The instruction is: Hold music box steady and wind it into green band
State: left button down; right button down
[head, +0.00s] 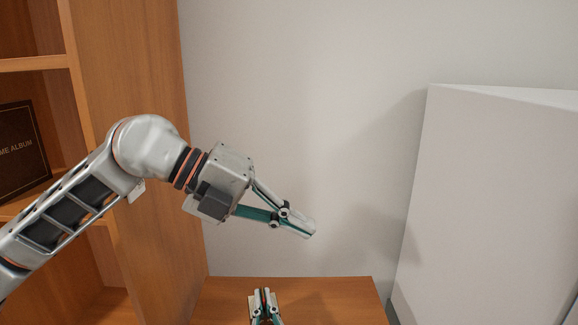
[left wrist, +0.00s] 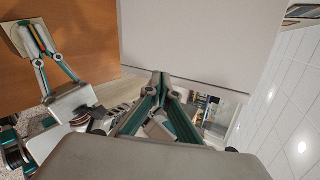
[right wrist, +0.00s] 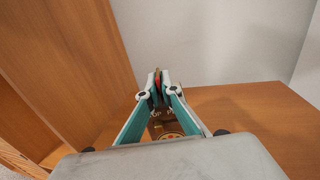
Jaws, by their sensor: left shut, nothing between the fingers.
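The music box is a small box on the wooden top. In the right wrist view its dark brown face (right wrist: 155,116) shows gold lettering and part of a round dial, between and below my right fingers. In the left wrist view its pale side (left wrist: 20,41) shows at the upper left. My right gripper (head: 264,293) is over the box, its fingers close together with a narrow red part between them. It also shows in the right wrist view (right wrist: 158,76). My left gripper (head: 308,233) is shut and empty in the air, above and right of the box. The winding key cannot be made out.
A wooden shelf unit (head: 130,75) with a dark album (head: 22,148) stands at the left. A large white panel (head: 490,200) stands at the right. The wooden top (head: 335,298) is bare right of the box. A plain wall is behind.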

pick_arm(q)
notch_tip(320, 180, down, 5)
jog(key=n+y, duration=0.3)
jog(key=n, duration=0.1)
jog(key=n+g+y, duration=0.1)
jog(key=n+y, duration=0.8)
jog(key=n, duration=0.6)
send_near(263, 300)
jog(key=a+f, duration=0.1)
jog(key=a, duration=0.3)
notch_tip(263, 300, down, 7)
jog(key=shift+w, duration=0.35)
jog(key=shift+w+d, duration=0.25)
jog(key=shift+d, duration=0.4)
jog(key=shift+w+a, duration=0.1)
jog(key=shift+w, duration=0.3)
jog(key=shift+w, duration=0.35)
jog(key=shift+w, duration=0.2)
